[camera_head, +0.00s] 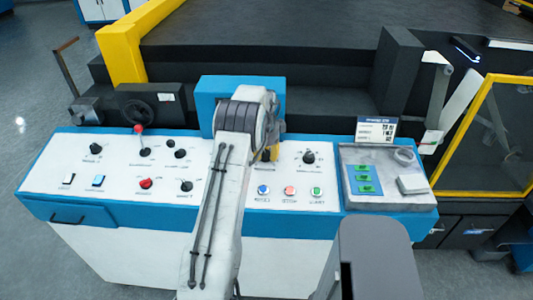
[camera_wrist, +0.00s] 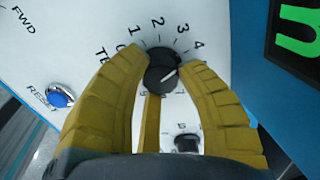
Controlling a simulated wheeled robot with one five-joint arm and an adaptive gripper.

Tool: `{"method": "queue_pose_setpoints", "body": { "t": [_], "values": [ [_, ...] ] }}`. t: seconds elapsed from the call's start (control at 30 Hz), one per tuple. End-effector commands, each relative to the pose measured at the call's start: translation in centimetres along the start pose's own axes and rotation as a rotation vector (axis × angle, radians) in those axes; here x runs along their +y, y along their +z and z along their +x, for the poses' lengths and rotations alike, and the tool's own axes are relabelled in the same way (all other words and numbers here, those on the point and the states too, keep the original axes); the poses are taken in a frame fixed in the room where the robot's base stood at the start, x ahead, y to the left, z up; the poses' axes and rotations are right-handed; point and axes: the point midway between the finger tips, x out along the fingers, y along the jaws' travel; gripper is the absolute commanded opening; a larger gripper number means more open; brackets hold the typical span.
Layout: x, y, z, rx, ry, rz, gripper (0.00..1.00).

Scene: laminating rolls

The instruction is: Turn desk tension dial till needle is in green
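In the camera_wrist view, a round black dial (camera_wrist: 162,74) with a pale pointer line sits on the white panel. Numbers 1 to 4 run around its upper side, and the pointer slants to the upper right. My gripper (camera_wrist: 163,62) has yellow fingers, with tips on the left and right sides of the dial. I cannot tell whether they touch it. In the camera_head view, yellow finger parts show beside my arm over the desk (camera_head: 330,195). My arm hides much of that area. I cannot make out a needle or its green zone in either view.
A blue button (camera_wrist: 60,97) labelled RESET lies left of the dial. Another dark knob (camera_wrist: 187,143) is below it. A dark display (camera_wrist: 292,45) with a green character stands at the right. In the camera_head view, a grey tray (camera_head: 408,200) with green labels is at the desk's right end.

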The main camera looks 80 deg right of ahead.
Motion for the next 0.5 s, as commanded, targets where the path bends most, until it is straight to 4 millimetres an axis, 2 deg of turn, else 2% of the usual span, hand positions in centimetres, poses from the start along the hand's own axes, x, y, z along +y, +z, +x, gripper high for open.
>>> {"method": "queue_pose_setpoints", "body": {
  "t": [0.03, 0.27, 0.5],
  "values": [
    [-0.1, -0.14, -0.04, 0.001, -0.004, 0.002, 0.22],
    [-0.14, -0.21, -0.05, 0.001, -0.006, 0.003, 0.01],
    [-0.16, -0.29, 0.03, 0.001, -0.007, 0.008, 0.0]
  ]
}}
